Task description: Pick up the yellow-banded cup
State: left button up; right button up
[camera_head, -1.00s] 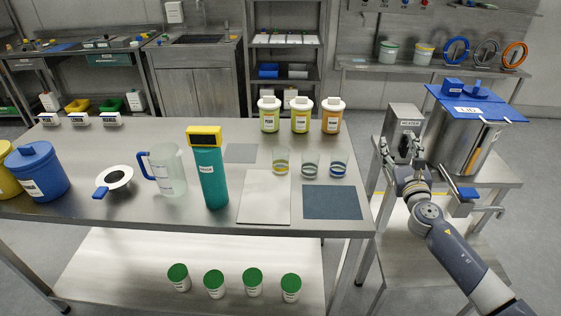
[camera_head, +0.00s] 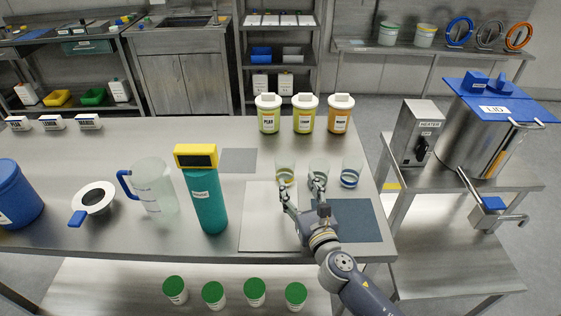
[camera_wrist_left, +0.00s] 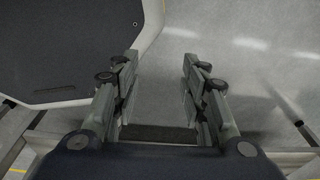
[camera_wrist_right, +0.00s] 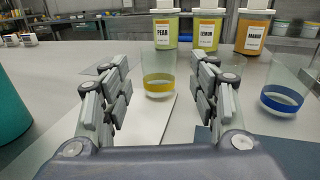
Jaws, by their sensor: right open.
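The yellow-banded cup (camera_head: 285,169) is a clear cup standing upright on the steel table. In the right wrist view the yellow-banded cup (camera_wrist_right: 158,82) stands ahead, between my spread fingers and seemingly beyond their tips. My right gripper (camera_head: 304,191) is open and empty, low on the near side of the cups. Its fingers also show in the right wrist view (camera_wrist_right: 162,88). My left gripper (camera_wrist_left: 158,80) is open and empty over the floor, outside the head view.
A middle cup (camera_head: 318,170) and a blue-banded cup (camera_head: 351,172) stand close to the right. Several labelled jars (camera_head: 304,115) stand behind. A teal bottle with a yellow top (camera_head: 207,200) stands left. A pale board (camera_head: 262,228) and dark mat (camera_head: 365,220) lie in front.

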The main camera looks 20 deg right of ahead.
aim_at(288, 168)
jog(key=w, duration=0.4)
jog(key=shift+w+a+r, duration=0.1)
jog(key=shift+w+r, duration=0.1)
jog(key=shift+w, duration=0.1)
jog(key=shift+w+f, duration=0.1)
jog(key=shift+w, duration=0.15)
jog(key=w, duration=0.4)
jog(key=shift+f, duration=0.2)
jog(key=shift+w, duration=0.35)
jog(key=shift+w+f, duration=0.1)
jog(key=shift+w, duration=0.05)
pick_arm(q)
jog(key=s, duration=0.3)
jog(key=shift+s+a, duration=0.25)
jog(key=shift+s, duration=0.1)
pick_arm(e)
jog(key=c, duration=0.7)
